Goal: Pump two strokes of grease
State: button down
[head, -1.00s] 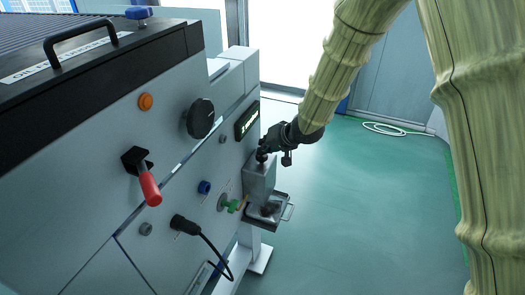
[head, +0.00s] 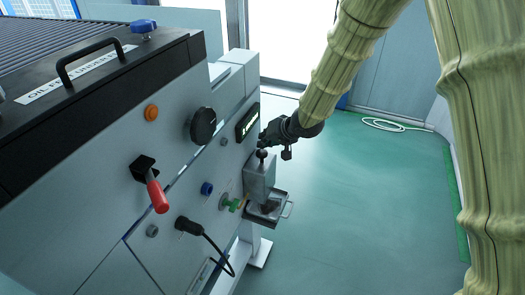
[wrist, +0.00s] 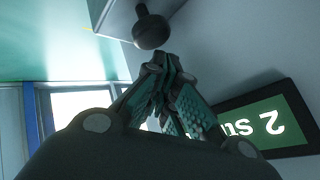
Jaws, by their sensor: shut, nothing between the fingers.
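The grey grease pump box (head: 259,178) is fixed at the right end of the panel. A dark round knob (head: 261,153) stands on its top. My gripper (head: 264,137) is just above this knob in the head view. In the wrist view the knob (wrist: 152,30) hangs just beyond my shut fingertips (wrist: 163,62), with a small gap apparent between them. The fingers are together and hold nothing. A display (head: 247,122) sits on the panel behind the gripper. In the wrist view this display (wrist: 262,122) is green, with a white 2 upside down and other letters partly hidden.
A metal tray (head: 267,212) with a wire handle is below the pump. A green valve handle (head: 231,205), a black plug with cable (head: 187,226), a red lever (head: 157,197) and a black dial (head: 203,124) are on the panel. The floor to the right is open.

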aim_at(264, 150)
notch_tip(264, 150, up, 5)
jog(key=p, duration=0.5)
dwell(0.3)
dwell(0.7)
jog(key=s+d+f+g+h, duration=0.1)
jog(key=s+d+f, duration=0.4)
jog(key=s+f, duration=0.6)
jog(key=s+d+f+g+h, duration=0.15)
jog(key=s+d+f, duration=0.35)
jog(key=s+f, duration=0.55)
jog(key=s+d+f+g+h, duration=0.1)
jog(key=s+d+f, duration=0.2)
jog(key=s, duration=0.6)
jog(key=s+d+f+g+h, duration=0.1)
jog(key=s+d+f, duration=0.3)
jog(key=s, duration=0.4)
jog(key=s+d+f+g+h, duration=0.1)
jog(key=s+d+f, duration=0.3)
jog(key=s, duration=0.5)
jog(key=shift+s+d+f+g+h, duration=0.25)
jog(key=shift+s+d+g+h, duration=0.1)
jog(key=shift+d+g, duration=0.25)
